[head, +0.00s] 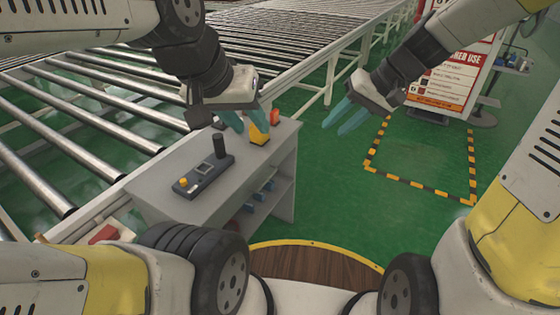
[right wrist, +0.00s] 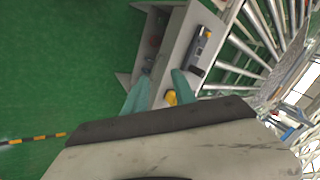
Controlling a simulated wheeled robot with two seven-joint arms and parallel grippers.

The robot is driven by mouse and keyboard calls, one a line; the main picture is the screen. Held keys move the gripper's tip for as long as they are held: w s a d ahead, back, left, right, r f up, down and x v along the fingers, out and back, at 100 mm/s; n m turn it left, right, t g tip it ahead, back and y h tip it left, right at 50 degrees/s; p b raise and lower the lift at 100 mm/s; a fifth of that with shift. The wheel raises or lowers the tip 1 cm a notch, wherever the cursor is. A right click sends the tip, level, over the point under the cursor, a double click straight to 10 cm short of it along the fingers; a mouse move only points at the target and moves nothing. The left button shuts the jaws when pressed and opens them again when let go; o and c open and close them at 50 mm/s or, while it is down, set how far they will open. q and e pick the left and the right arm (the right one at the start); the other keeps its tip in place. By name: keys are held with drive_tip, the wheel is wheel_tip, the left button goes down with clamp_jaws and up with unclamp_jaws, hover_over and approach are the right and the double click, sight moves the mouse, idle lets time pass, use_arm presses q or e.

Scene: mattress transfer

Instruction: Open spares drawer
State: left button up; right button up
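A grey cabinet (head: 160,170) stands beside the roller conveyor, with open shelves on its right side; it also shows in the right wrist view (right wrist: 181,45). I cannot make out a spares drawer front or handle. My left gripper (head: 248,127) hangs over the far end of the cabinet top, its teal fingers apart, close to a yellow object (head: 257,137); contact is unclear. My right gripper (head: 343,125) is in the air right of the cabinet, over the green floor, open and empty. Its fingers show apart in the right wrist view (right wrist: 158,90).
A black control box (head: 202,175) with a yellow button and upright stick lies on the cabinet top. A small red object (head: 275,117) is near the yellow one. Blue items (head: 262,192) sit on the shelf. The conveyor (head: 75,120) fills the left; a sign board (head: 455,70) stands back right.

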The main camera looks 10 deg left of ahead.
drive_tip(key=w+a+f+m+g+y, duration=0.1)
drive_tip(key=w+a+f+y, duration=0.2)
drive_tip(key=w+a+f, duration=0.35)
drive_tip(key=w+a+f+y, duration=0.3)
drive_tip(key=w+f, duration=0.4)
drive_tip(key=f, duration=0.4)
drive_tip(key=w+a+f+m+t+y, duration=0.1)
drive_tip(key=w+a+f+m+t, duration=0.15)
drive_tip(key=f, duration=0.85)
drive_tip(key=w+a+f+m+t+y, duration=0.1)
drive_tip(key=w+a+f+m+t, duration=0.15)
drive_tip(key=f, duration=0.75)
drive_tip(key=x, duration=0.6)
drive_tip(key=shift+a+m, duration=0.3)
drive_tip(key=shift+w+f, duration=0.15)
clamp_jaws()
